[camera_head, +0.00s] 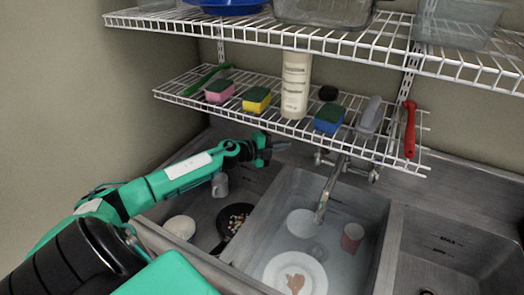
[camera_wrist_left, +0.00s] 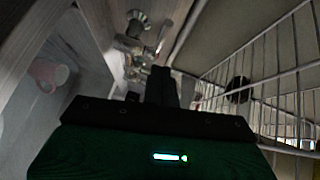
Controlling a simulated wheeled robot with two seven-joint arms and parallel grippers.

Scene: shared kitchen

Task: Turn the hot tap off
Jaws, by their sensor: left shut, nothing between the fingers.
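The tap (camera_head: 327,190) is grey metal, mounted at the back of the middle sink basin, with its spout reaching forward over the basin. It has a left handle (camera_head: 319,158) and a right handle (camera_head: 373,174); no hot or cold marking can be read. My left gripper (camera_head: 281,146) is shut and empty, left of the left handle and apart from it, just below the lower shelf. In the left wrist view the shut fingers (camera_wrist_left: 161,88) point toward the tap fittings, and a round handle (camera_wrist_left: 138,22) shows farther off. My right gripper is out of view.
A wire shelf (camera_head: 190,97) with sponges, a bottle and a red-handled brush (camera_head: 410,130) hangs close above the tap. The left basin holds a dark pan (camera_head: 233,220).

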